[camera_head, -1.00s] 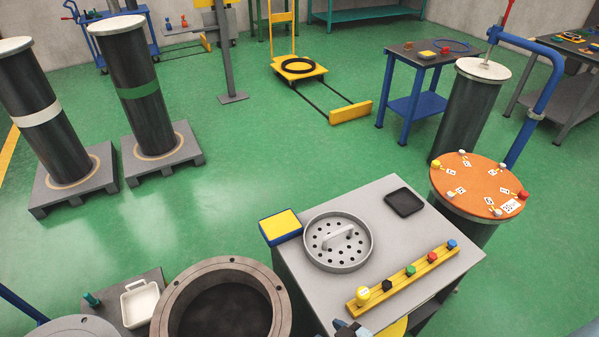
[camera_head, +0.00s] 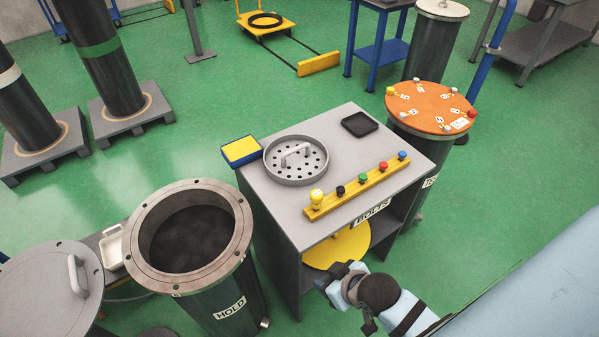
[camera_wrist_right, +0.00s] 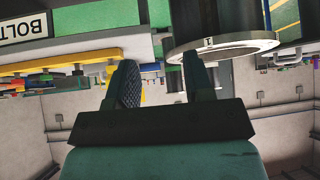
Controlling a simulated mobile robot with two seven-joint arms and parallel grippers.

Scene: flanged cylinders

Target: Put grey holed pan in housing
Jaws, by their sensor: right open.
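The grey holed pan (camera_head: 296,160) with an upright handle (camera_head: 295,153) sits on the grey cabinet top (camera_head: 285,208). The housing appears to be the dark flanged cylinder marked HOLD (camera_head: 222,295), with an open top and a bolt-holed rim (camera_head: 238,215), left of the cabinet. My right gripper (camera_head: 325,283) is low in front of the cabinet, below and apart from the pan. In the right wrist view its two fingers (camera_wrist_right: 158,75) are spread with nothing between them. The pan is not clear in that view. My left gripper is not in view.
A yellow rack (camera_head: 358,189) of coloured knobs lies along the cabinet's front edge. A yellow-blue box (camera_head: 241,151) and a black tray (camera_head: 360,124) flank the pan. A grey lid (camera_head: 48,285) and a white tray (camera_head: 112,247) are left of the housing. An orange-topped cylinder (camera_head: 432,105) stands right.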

